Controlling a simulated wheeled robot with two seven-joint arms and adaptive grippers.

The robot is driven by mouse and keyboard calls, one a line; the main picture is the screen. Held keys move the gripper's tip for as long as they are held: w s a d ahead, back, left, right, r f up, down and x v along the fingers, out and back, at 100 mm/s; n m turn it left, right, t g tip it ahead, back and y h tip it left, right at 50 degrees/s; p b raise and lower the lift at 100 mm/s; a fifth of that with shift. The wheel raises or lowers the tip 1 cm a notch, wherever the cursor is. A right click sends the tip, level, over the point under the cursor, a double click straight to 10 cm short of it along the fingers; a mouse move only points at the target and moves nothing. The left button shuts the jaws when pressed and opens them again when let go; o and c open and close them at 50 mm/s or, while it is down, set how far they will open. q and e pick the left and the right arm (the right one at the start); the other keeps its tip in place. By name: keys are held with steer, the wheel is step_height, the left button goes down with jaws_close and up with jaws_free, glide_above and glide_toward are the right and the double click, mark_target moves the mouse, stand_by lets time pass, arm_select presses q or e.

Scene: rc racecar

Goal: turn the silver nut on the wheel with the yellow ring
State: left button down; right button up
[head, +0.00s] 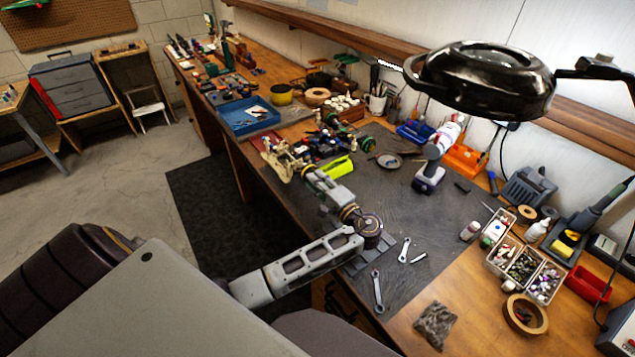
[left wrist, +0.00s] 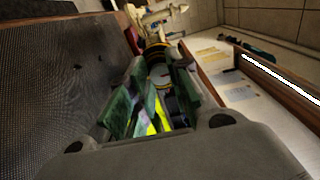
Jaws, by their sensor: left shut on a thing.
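The toy racecar (head: 338,167) lies on the dark mat, its bright yellow-green body part beside my left gripper. My left gripper (head: 306,170) reaches in over the bench to the car's near end. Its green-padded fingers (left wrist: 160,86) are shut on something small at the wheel. This looks to be the silver nut, but the fingers largely hide it. My right gripper is in neither view.
Two wrenches (head: 378,291) lie on the mat near the bench's front edge. A blue tray (head: 248,117) stands to the left of the car. A black lamp (head: 484,79) hangs over the right side. Parts boxes (head: 522,268) stand at the right.

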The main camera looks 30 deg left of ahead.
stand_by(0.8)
arm_select(q)
steer(key=c, duration=1.3)
jaws_free()
steer(key=shift+d, duration=0.2)
steer(key=shift+v, duration=5.85)
steer(key=shift+s+f, duration=0.1)
